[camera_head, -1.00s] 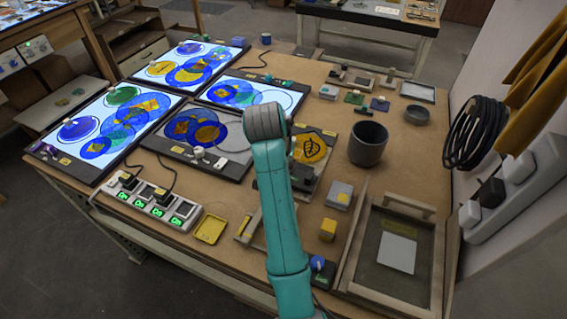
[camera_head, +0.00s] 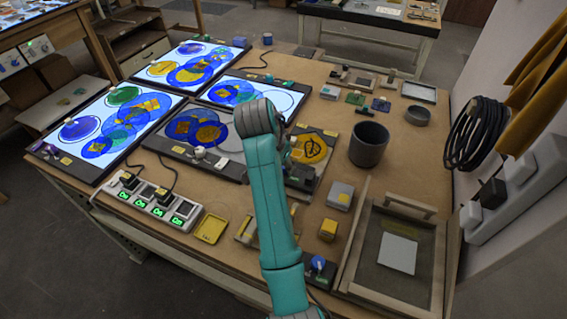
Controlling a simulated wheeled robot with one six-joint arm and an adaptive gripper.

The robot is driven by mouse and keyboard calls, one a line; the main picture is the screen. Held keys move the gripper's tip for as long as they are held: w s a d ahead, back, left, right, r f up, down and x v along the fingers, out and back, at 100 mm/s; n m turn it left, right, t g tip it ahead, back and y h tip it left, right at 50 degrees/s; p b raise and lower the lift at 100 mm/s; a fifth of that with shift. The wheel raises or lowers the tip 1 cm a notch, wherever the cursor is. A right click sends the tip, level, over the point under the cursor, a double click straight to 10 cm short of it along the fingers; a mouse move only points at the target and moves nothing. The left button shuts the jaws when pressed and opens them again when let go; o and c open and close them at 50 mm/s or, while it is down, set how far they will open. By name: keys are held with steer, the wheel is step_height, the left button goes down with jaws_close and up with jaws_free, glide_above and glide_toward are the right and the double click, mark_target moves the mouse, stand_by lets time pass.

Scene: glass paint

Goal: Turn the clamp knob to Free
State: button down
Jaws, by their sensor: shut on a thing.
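The clamp stand with the yellow leaf-painted glass (camera_head: 311,148) is right of my teal arm, near the table's middle. My gripper (camera_head: 288,155) is small and dark here, mostly hidden behind my arm, low at the left edge of this stand. It is shut on what appears to be the clamp knob, which is covered by the gripper and arm. The knob's pointer and any Free label cannot be made out. A dark block (camera_head: 299,176) shows just below the gripper.
A dark grey pot (camera_head: 369,144) stands to the right. Lit panels with coloured glass discs (camera_head: 123,122) fill the left. A power strip (camera_head: 152,203), a yellow tray (camera_head: 211,229), a grey-yellow box (camera_head: 340,195) and a framed screen (camera_head: 393,251) lie nearer.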

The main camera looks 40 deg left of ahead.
steer(key=c, duration=0.9)
jaws_free()
steer(key=shift+o, duration=0.2)
